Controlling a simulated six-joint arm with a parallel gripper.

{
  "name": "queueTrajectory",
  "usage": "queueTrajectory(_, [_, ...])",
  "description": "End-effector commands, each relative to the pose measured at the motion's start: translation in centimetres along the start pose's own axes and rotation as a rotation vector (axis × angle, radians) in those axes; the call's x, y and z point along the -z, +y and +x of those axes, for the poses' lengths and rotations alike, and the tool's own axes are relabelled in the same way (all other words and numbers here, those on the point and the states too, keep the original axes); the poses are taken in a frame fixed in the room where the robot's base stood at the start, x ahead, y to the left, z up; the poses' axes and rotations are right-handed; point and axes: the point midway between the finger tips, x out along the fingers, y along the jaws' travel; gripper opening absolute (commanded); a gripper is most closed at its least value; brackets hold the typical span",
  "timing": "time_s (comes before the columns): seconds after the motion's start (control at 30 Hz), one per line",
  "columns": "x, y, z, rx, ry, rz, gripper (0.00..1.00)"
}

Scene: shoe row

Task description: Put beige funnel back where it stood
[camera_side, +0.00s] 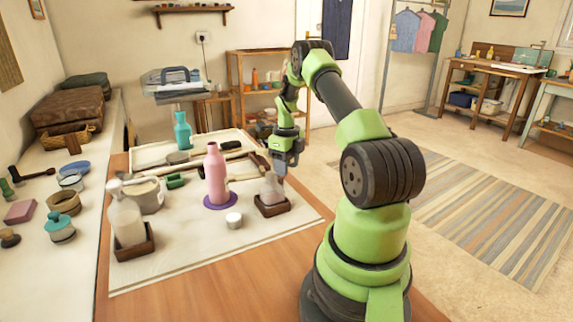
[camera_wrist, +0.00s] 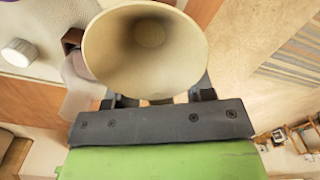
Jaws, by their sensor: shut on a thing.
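The beige funnel (camera_wrist: 145,50) fills the upper middle of the wrist view, its wide round mouth toward the camera. My gripper (camera_wrist: 162,98) is shut on it, with a dark finger on each side. In the side view my gripper (camera_side: 282,166) points down above a dark brown square tray (camera_side: 272,208) at the right of the light mat. A pale, translucent shape shows at that tray, below the gripper. I cannot clearly make out the funnel in the side view. The wrist view shows part of a dark brown holder (camera_wrist: 72,40) beside the funnel.
A pink bottle (camera_side: 216,175) stands on a purple disc (camera_side: 220,203) left of my gripper. A clear bottle (camera_side: 126,215) stands in another brown tray (camera_side: 135,245) at front left. The front of the mat is clear.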

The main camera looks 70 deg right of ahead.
Motion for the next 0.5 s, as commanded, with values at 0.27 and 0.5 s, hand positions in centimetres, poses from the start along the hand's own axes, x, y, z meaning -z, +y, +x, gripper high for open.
queueTrajectory(0.27, [0.01, 0.0, 0.0, 0.0, 0.0, 0.0, 0.16])
queueTrajectory(0.5, [0.01, 0.0, 0.5, -0.001, 0.0, 0.0, 0.16])
